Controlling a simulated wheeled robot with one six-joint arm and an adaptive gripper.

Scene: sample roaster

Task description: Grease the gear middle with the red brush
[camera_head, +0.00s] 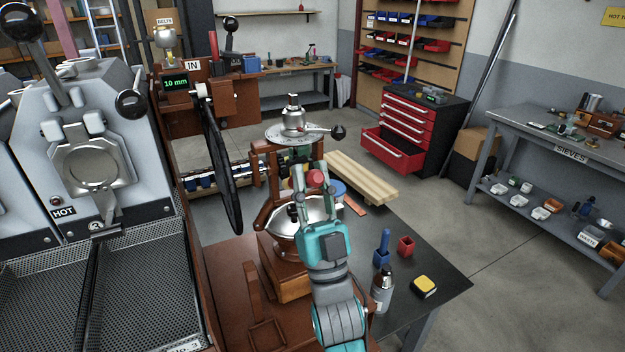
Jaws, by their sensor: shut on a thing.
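My gripper (316,203) is shut on the red brush, whose rounded red handle end (317,178) shows between the fingers. The brush's bristles are hidden. The gripper is in front of the wooden machine (290,285), over its silver bowl-like part (284,243). I cannot pick out the middle gear; my gripper and wrist cover part of the machine. An empty-looking red holder (406,246) stands on the dark table, to the right of the gripper.
A blue brush (384,240) stands in a blue holder (381,258). A grey bottle (382,289) and a yellow-topped block (424,286) are near the table's (440,262) front right. The roaster (85,160) and a black wheel (222,170) stand left.

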